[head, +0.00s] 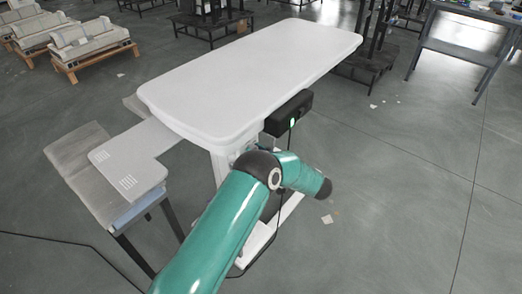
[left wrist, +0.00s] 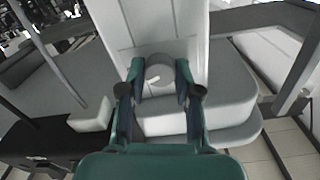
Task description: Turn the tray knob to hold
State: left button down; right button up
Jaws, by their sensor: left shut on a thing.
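The round grey knob (left wrist: 160,72) shows in the left wrist view, on a pale upright panel (left wrist: 158,25). A short white mark lies slantwise on its face; I cannot read any labels around it. My left gripper (left wrist: 160,68) is shut on the knob, with one dark-tipped finger on each side. In the head view my teal left arm reaches the near end of the white table (head: 250,75), and the knob and the fingertips are hidden there. A small white side tray (head: 130,162) sticks out at the table's left end. My right gripper is not in view.
A black box (head: 289,113) with a green light hangs under the table's right edge, with a cable below. A grey bench (head: 82,150) stands at the left, close to the side tray. A metal worktable (head: 465,55) is at the far right. The floor at right is mostly clear.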

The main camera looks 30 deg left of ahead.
pick_arm(q)
jog(key=shift+a+m+p, duration=0.2)
jog(key=shift+m+p, duration=0.1)
jog(key=shift+m, duration=0.5)
jog(key=c, duration=0.8)
grip_release()
jog(key=shift+d, duration=0.1)
jog(key=d, duration=1.2)
jog(key=shift+s, duration=0.4)
jog(key=shift+a, duration=0.1)
